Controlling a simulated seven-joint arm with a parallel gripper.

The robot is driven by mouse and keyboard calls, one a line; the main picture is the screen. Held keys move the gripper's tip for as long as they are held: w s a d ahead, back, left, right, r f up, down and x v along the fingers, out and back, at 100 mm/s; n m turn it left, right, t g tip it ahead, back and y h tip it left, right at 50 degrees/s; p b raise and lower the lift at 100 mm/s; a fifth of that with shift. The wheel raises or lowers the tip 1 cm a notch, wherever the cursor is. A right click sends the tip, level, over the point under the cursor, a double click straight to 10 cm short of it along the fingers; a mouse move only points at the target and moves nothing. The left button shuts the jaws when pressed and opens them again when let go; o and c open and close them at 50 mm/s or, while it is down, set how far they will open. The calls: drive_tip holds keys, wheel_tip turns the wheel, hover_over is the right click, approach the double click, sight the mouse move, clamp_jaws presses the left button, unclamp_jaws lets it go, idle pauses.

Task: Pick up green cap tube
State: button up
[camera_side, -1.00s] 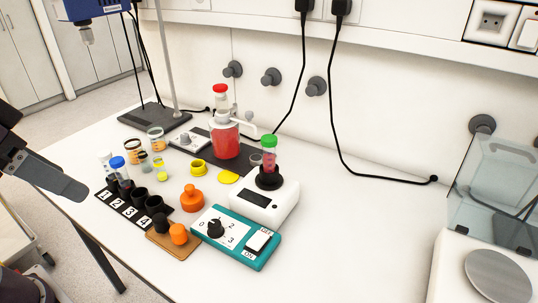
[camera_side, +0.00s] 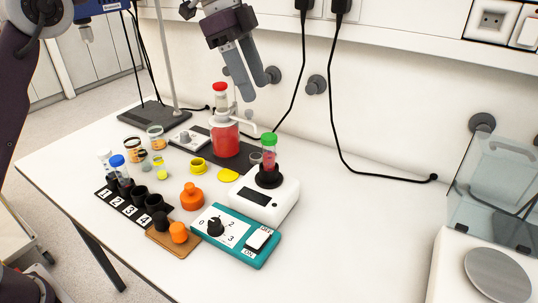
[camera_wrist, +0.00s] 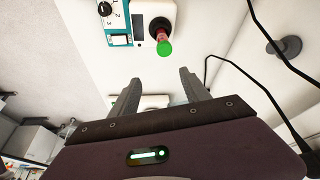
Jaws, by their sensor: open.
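The green cap tube (camera_side: 269,154) holds red liquid. It stands upright in the black holder on top of a white device (camera_side: 264,199) with a dark display. In the wrist view the green cap (camera_wrist: 165,47) shows beyond my fingertips, slightly right of the middle. My gripper (camera_side: 257,90) is open and empty. It hangs in the air above and behind the tube, near the red-capped bottle, apart from both. In the wrist view the two fingers of my gripper (camera_wrist: 160,78) are spread, with nothing between them.
A bottle of red liquid (camera_side: 225,138) stands behind the tube. A teal control box (camera_side: 237,236) is in front. A numbered black rack (camera_side: 133,202) with a blue-capped tube (camera_side: 118,166) is at left. A balance (camera_side: 480,265) stands at right. The bench between is clear.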

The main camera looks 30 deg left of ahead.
drive_tip(key=w+f, duration=0.2)
approach(274, 154)
wheel_tip(274, 154, down, 3)
drive_tip(key=shift+w+f+m+h, duration=0.2)
drive_tip(key=shift+m+h, duration=0.1)
drive_tip(key=shift+m, duration=0.1)
drive_tip(key=x, duration=0.7)
drive_tip(key=shift+w+d, duration=0.2)
clamp_jaws()
